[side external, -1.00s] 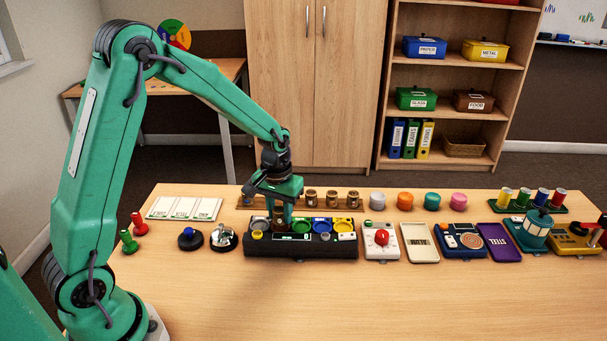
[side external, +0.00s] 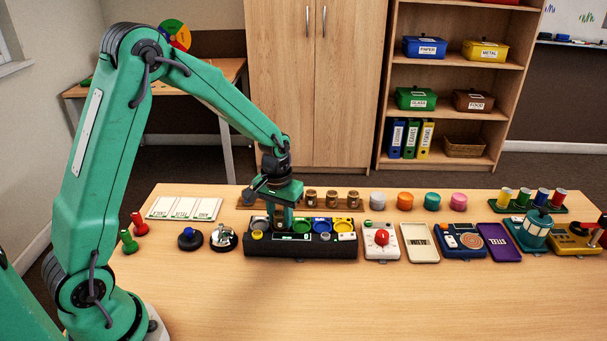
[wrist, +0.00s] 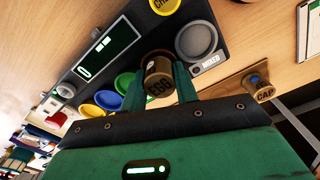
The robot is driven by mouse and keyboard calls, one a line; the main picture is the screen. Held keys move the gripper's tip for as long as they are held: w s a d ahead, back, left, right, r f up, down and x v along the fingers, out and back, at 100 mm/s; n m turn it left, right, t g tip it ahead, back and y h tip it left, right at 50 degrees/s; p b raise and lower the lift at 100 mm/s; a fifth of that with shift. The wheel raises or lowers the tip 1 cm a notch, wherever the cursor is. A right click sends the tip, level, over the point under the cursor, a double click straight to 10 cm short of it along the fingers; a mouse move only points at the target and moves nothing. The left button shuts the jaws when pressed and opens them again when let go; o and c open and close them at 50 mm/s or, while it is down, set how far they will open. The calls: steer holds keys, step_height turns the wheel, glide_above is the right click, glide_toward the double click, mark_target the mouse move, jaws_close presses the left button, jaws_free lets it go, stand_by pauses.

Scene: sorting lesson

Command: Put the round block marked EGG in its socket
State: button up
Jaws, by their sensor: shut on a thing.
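The round brown block marked EGG (wrist: 158,75) is held upright between the two green fingers of my gripper (wrist: 160,86) in the wrist view. In the side view my gripper (side external: 282,220) is low over the left part of the black sorting box (side external: 300,246), between its grey socket (side external: 258,223) and green socket (side external: 302,226). The block's lower end meets the box top in the picture, but I cannot tell whether it is inside a socket. The spot under it is hidden. Blue (side external: 321,227) and yellow (side external: 344,226) sockets lie to the right.
A white panel with a red button (side external: 382,238) stands right of the box. The front of the table (side external: 350,300) is clear.

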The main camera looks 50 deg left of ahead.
steer(key=shift+f, duration=0.15)
steer(key=shift+r, duration=0.85)
stand_by(0.3)
steer(key=shift+f, duration=0.85)
stand_by(1.1)
steer(key=o, duration=0.7)
steer(key=shift+r, duration=0.15)
steer(key=shift+s+r, duration=0.15)
steer(key=shift+r, duration=5.25)
steer(key=shift+r, duration=0.15)
step_height(320, 180, up, 6)
glide_above(279, 214)
